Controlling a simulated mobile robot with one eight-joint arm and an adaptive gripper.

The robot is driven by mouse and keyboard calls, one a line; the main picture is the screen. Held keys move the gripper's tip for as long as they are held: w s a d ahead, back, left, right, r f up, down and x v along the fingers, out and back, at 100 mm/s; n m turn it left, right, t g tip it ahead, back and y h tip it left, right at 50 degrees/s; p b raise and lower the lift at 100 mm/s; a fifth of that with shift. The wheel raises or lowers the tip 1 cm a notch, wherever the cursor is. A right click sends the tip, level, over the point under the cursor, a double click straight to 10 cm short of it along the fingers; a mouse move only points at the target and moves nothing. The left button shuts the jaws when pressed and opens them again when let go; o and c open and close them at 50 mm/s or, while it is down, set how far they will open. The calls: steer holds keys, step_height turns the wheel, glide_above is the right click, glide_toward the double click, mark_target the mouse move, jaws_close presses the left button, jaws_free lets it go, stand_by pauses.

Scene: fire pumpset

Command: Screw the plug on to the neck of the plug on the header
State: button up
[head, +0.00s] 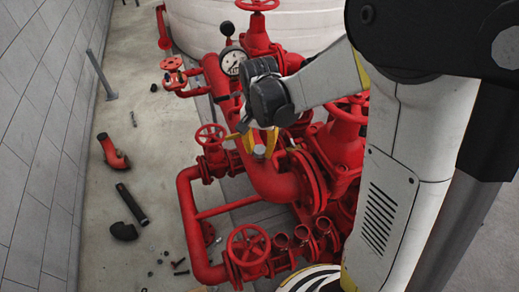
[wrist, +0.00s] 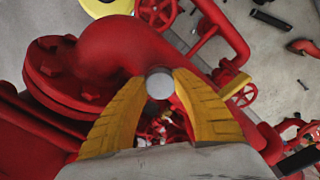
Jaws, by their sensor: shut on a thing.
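My gripper (head: 260,147) has yellow fingers and is over the big red header pipe (head: 266,182) in the head view. In the wrist view, my gripper (wrist: 160,84) is shut on a small grey plug (wrist: 159,86), whose round end face shows between the fingertips. The plug (head: 259,152) also shows as a small grey spot in the head view. In the wrist view the curved red header pipe (wrist: 120,48) lies just beyond the fingertips. The neck is hidden, so I cannot tell whether the plug touches it.
A pressure gauge (head: 232,63) and red valve handwheels (head: 247,245) stand close around the arm. Loose pipe pieces, such as a black pipe (head: 131,203) and a red fitting (head: 112,152), lie on the floor at left. A grey tiled wall (head: 40,120) bounds the left side.

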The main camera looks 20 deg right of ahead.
steer(key=m, duration=0.4)
steer(key=shift+m+b, duration=0.3)
steer(key=shift+b, duration=0.1)
steer(key=shift+m, duration=1)
steer(key=m, duration=0.2)
steer(key=shift+m+b, duration=0.3)
steer(key=shift+b, duration=0.1)
steer(key=m, duration=0.2)
steer(key=shift+f+m, duration=0.1)
steer(key=shift+m, duration=0.2)
steer(key=shift+m+b, duration=0.3)
steer(key=shift+m, duration=0.7)
